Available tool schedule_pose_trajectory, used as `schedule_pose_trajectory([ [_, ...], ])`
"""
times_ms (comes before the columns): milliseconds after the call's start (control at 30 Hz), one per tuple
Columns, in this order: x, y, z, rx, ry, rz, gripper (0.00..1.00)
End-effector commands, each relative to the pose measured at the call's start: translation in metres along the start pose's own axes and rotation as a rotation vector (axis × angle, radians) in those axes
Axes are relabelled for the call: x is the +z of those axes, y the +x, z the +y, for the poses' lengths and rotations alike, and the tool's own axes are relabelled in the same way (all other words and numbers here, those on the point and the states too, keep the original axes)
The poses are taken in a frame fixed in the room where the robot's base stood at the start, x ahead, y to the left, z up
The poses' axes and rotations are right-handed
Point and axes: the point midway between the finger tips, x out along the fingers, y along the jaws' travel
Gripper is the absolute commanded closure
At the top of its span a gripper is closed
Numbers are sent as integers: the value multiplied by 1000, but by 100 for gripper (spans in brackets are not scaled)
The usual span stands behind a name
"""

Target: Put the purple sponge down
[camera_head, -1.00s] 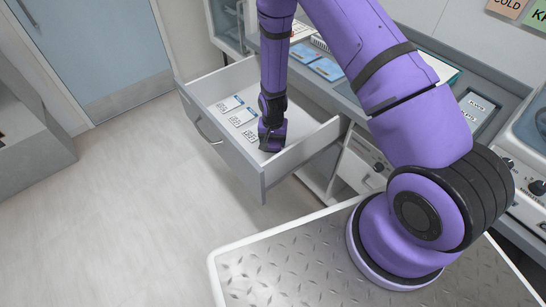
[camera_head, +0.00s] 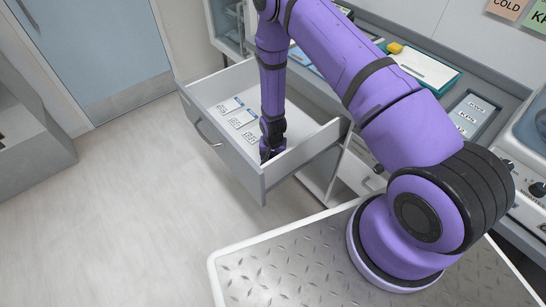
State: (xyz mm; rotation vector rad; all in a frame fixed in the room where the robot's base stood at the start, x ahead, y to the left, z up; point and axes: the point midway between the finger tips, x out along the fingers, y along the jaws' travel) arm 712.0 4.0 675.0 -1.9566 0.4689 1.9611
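My gripper (camera_head: 269,153) points down inside the open drawer (camera_head: 225,152), near its front right wall. The fingers are dark and small here, and the drawer's front partly hides their tips. I cannot tell whether they are open or shut. I cannot make out a purple sponge anywhere; if it is at the fingers, my own purple arm and the drawer wall hide it.
Several white labelled packets (camera_head: 241,118) lie in the drawer left of my gripper. The counter above holds a teal-edged tray (camera_head: 428,68), a yellow item (camera_head: 395,47) and a grey tray (camera_head: 474,112).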

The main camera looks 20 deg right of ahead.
Motion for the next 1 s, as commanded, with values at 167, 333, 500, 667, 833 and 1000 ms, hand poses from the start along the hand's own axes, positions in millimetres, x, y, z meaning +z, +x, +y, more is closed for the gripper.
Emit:
schedule_pose_trajectory([
  [167,0,3,0,0,1,0,28],
  [333,0,2,0,0,0,0,7],
  [500,0,2,0,0,0,0,7],
  [667,0,-5,0,0,0,1,7],
  [833,-1,-30,-1,-2,1,2,7],
  [1000,-1,-61,-1,-2,1,3,7],
])
